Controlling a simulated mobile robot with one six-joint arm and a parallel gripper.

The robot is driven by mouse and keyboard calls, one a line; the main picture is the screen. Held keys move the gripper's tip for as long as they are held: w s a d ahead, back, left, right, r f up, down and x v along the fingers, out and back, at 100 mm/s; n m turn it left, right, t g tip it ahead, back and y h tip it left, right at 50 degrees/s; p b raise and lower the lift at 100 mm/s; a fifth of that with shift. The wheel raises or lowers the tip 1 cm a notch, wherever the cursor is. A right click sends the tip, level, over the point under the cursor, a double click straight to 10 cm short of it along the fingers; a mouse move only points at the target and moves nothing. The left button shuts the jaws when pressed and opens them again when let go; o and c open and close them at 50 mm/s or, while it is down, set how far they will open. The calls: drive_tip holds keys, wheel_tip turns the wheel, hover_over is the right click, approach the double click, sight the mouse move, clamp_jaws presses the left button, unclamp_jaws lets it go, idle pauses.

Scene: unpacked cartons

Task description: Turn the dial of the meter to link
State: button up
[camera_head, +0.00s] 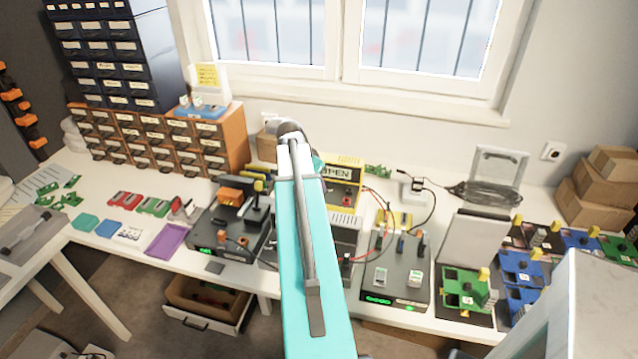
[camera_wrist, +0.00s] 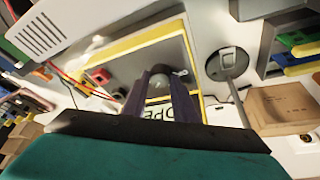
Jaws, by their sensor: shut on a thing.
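The meter (camera_head: 346,160) is a yellow-framed box at the back of the bench, partly hidden behind my arm. Its display (camera_head: 337,173) shows "PEN", with the start covered; it appears upside down in the wrist view (camera_wrist: 158,112). The dial's pointer mark cannot be made out. The fingers and dial are hidden in the head view.
Red leads run from the meter to the right, by a grey device (camera_head: 395,275) with green lights. A black device with an orange block (camera_head: 230,195) stands left of my arm. Drawer cabinets (camera_head: 160,140) stand back left. Cartons (camera_head: 590,190) and coloured boards are at right.

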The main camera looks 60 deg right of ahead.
drive_tip(key=shift+w+m+g+y+b, duration=0.2)
drive_tip(key=shift+w+m+g+b, duration=0.1)
drive_tip(key=shift+m, duration=0.8)
drive_tip(key=shift+w+m+g+y+b, duration=0.2)
drive_tip(key=shift+w+m+g+b, duration=0.1)
drive_tip(key=shift+m, duration=0.8)
drive_tip(key=o, duration=1)
drive_tip(key=shift+o, duration=0.2)
drive_tip(key=shift+s, duration=0.15)
